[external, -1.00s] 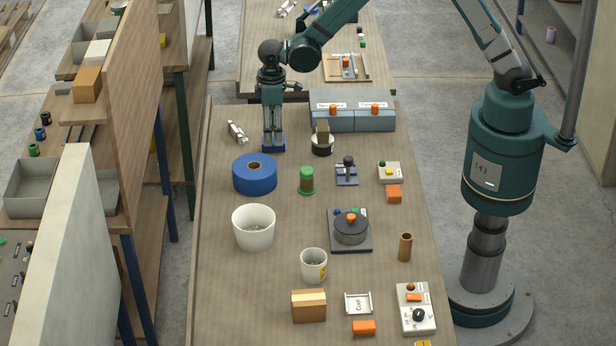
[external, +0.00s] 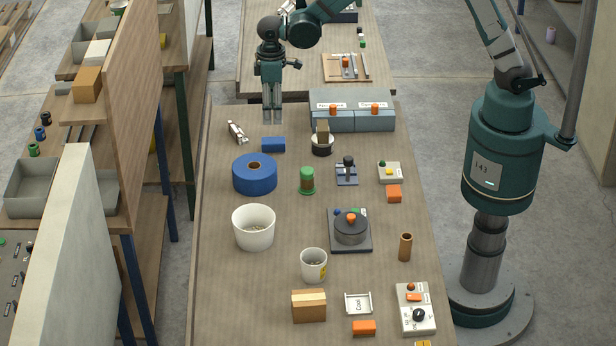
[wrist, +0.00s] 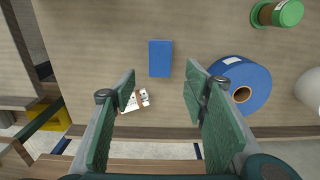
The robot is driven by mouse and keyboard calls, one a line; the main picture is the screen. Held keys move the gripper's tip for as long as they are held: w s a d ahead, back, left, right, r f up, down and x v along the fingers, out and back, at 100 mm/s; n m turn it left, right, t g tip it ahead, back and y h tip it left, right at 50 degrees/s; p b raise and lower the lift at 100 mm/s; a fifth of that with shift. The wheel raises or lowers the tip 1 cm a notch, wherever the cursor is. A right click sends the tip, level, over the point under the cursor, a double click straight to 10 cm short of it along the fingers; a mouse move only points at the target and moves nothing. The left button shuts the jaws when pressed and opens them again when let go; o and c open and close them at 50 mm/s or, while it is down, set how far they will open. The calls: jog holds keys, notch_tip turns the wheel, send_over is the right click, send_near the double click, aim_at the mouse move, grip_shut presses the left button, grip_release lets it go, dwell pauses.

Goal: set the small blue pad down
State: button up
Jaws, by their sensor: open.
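The small blue pad (external: 273,144) lies flat on the wooden table near its far left part, behind the big blue tape roll. My gripper (external: 272,117) is above the pad, apart from it, pointing down and empty. In the wrist view the blue pad (wrist: 160,58) shows whole on the table, ahead of my two spread green fingers (wrist: 160,88), with nothing between them. The fingers are open.
The blue tape roll (external: 254,174) stands just in front of the pad. A small white piece (external: 237,132) lies left of it and a dark round holder with a block (external: 322,143) to its right. A grey labelled box (external: 352,117) stands at the back right.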

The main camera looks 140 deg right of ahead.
dwell(0.6)
jog(key=w+a+r+n+t, duration=0.1)
jog(key=a+r, duration=0.5)
jog(key=a, duration=0.4)
jog(key=a+r+n+t+h, duration=0.15)
jog(key=a+r, duration=0.35)
jog(key=a, duration=0.5)
jog(key=w+a+r+n, duration=0.1)
jog(key=a+r+n, duration=0.1)
jog(key=a+r, duration=0.6)
jog(key=s+a+n+t, duration=0.1)
jog(key=s+a, duration=0.4)
jog(key=a, duration=0.4)
jog(key=s+a+n+t+y, duration=0.1)
jog(key=s+a, duration=0.4)
jog(key=a, duration=0.5)
jog(key=s+a+n+t, duration=0.2)
jog(key=s+a, duration=0.3)
jog(key=a, duration=0.5)
jog(key=shift+s+a+r+t, duration=0.25)
jog(key=shift+s+r+t, duration=0.1)
jog(key=shift+r, duration=0.05)
